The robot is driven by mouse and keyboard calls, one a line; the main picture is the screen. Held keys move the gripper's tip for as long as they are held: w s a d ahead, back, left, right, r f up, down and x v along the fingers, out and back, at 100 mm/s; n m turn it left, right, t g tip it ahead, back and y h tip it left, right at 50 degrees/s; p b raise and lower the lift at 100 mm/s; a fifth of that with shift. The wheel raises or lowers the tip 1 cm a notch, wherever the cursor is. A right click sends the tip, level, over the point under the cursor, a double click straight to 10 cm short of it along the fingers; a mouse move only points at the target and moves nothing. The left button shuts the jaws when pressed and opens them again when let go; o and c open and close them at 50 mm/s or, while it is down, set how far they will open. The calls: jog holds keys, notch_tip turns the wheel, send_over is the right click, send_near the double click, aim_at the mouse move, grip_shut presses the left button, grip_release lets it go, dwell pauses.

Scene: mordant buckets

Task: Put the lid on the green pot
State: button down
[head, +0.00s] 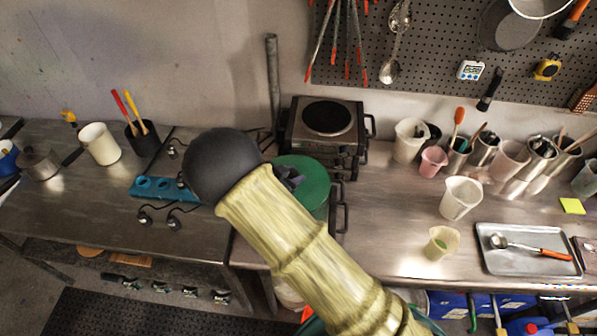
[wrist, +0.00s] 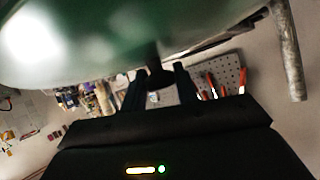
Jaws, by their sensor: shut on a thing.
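The round green lid (head: 313,188) is in the middle of the head view, partly hidden by my arm. My gripper (head: 289,178) is at its left side. In the wrist view the lid's glossy green underside or top (wrist: 100,35) fills the upper left, with a dark knob (wrist: 154,72) between the fingers of my gripper (wrist: 160,84), which are shut on it. I cannot make out the green pot; the lid and my arm cover the area below.
A hotplate (head: 328,118) stands behind the lid, with dark handles (head: 341,217) showing at the lid's right. A blue power strip (head: 160,188) with cords lies on the left table. Beakers (head: 461,198) and a metal tray (head: 520,262) stand on the right bench.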

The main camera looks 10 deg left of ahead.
jog(key=shift+d, duration=0.25)
jog(key=shift+w+f, duration=0.2)
jog(key=shift+w, duration=0.05)
jog(key=shift+w+f, duration=0.15)
jog(key=shift+w, duration=0.05)
jog(key=shift+d+f+b, duration=0.15)
jog(key=shift+d+b, duration=0.1)
jog(key=shift+b, duration=0.05)
jog(key=shift+s+a, duration=0.2)
jog(key=shift+a, duration=0.2)
jog(key=c, duration=1.2)
grip_release()
jog(key=shift+d, duration=0.1)
jog(key=shift+o, duration=1)
jog(key=shift+d, duration=0.1)
